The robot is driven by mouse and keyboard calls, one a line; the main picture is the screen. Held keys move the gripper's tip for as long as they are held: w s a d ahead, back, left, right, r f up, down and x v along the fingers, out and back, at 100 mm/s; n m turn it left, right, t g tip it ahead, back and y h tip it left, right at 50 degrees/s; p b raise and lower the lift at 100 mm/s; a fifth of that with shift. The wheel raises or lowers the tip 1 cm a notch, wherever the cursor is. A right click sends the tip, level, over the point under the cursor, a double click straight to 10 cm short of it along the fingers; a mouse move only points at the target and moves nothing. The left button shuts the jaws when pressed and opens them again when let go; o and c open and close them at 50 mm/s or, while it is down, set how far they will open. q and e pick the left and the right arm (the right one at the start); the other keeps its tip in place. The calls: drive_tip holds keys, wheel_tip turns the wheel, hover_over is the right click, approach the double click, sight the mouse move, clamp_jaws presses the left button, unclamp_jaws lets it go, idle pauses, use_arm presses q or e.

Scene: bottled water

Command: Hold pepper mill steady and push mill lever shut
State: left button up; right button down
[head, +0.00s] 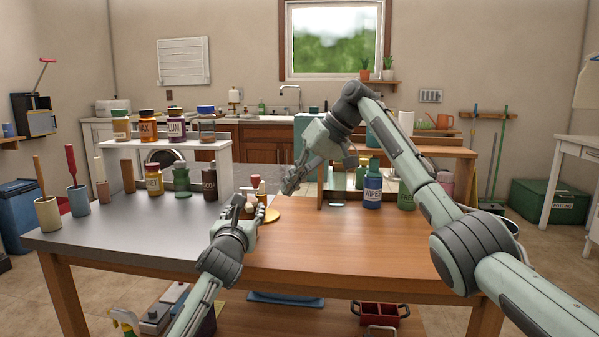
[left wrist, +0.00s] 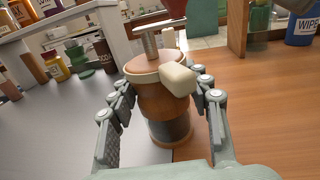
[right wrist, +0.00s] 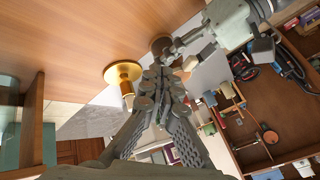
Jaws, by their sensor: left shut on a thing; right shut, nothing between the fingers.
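The pepper mill (left wrist: 165,105) has a wooden body with a dark lower band and stands on the table. My left gripper (head: 251,208) is shut around its body; the fingers (left wrist: 165,100) show on both sides of it in the left wrist view. A cream block-shaped piece (left wrist: 179,79) sticks out near the mill's top, and a metal shaft (left wrist: 150,43) rises above it to a crank arm. I cannot tell which piece is the lever. My right gripper (head: 291,186) is shut and empty, above and beyond the mill; its closed fingertips (right wrist: 160,78) fill the middle of the right wrist view.
A gold round-based object (right wrist: 122,71) stands close to the mill. Bottles, including a blue one (head: 372,190), stand to the right. Jars and utensil cups (head: 78,201) stand to the left, by a white riser (head: 222,153). The front of the wooden table (head: 350,265) is clear.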

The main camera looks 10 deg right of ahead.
sight(249, 208)
drive_tip(key=a+f, duration=0.3)
drive_tip(key=a, duration=0.2)
drive_tip(key=shift+a, duration=0.4)
